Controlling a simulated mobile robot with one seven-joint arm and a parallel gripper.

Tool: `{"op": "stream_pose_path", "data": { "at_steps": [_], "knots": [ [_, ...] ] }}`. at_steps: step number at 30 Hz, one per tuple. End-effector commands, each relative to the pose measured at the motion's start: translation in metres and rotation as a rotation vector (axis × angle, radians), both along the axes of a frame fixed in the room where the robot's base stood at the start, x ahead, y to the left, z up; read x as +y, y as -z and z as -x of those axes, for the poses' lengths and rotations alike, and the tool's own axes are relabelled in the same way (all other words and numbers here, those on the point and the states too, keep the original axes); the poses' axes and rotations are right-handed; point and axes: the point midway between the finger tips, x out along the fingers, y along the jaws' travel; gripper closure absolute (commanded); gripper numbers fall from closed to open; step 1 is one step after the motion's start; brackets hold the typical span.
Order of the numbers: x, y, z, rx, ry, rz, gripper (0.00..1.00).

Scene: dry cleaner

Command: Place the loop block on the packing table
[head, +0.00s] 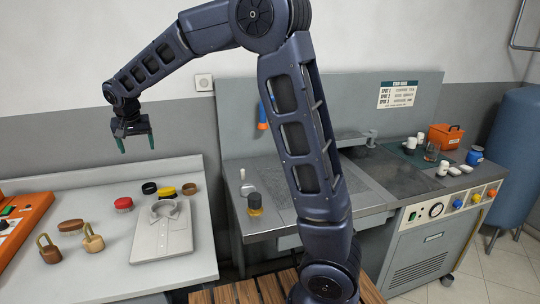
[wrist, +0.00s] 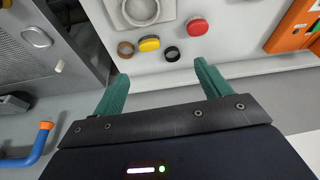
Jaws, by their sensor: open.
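Two wooden blocks with upright loops stand at the front left of the white table (head: 190,262) in the head view. One is a darker brown loop block (head: 49,254); the other is a lighter tan loop block (head: 93,242). I cannot tell which of them is the task's block, or for sure whether this white table is the packing table. My gripper (head: 137,147) is open and empty, raised above the back of the white table, well apart from both blocks. Its green fingers also show spread in the wrist view (wrist: 160,78), with nothing between them.
A folded shirt (head: 162,235) lies mid-table. An orange unit (head: 22,225) is at far left. A steel workbench (head: 277,192) with bottles stands to the right.

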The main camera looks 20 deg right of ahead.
Motion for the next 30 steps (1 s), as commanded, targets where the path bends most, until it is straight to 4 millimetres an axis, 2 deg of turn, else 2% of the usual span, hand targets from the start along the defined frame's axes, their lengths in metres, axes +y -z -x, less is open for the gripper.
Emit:
{"op": "stream_pose_path", "data": {
  "at_steps": [1, 3, 8, 15, 20, 24, 30],
  "knots": [
    [-0.030, -0.011, -0.003, 0.000, 0.012, -0.005, 0.24],
    [-0.066, -0.023, -0.002, 0.002, 0.019, -0.008, 0.24],
    [-0.145, -0.043, 0.006, 0.003, 0.033, -0.013, 0.24],
    [-0.253, -0.062, 0.040, -0.003, 0.052, -0.018, 0.24],
    [-0.314, -0.067, 0.073, -0.012, 0.063, -0.017, 0.24],
    [-0.360, -0.065, 0.108, -0.023, 0.072, -0.015, 0.24],
    [-0.414, -0.055, 0.162, -0.042, 0.086, -0.007, 0.24]
  ]
}}
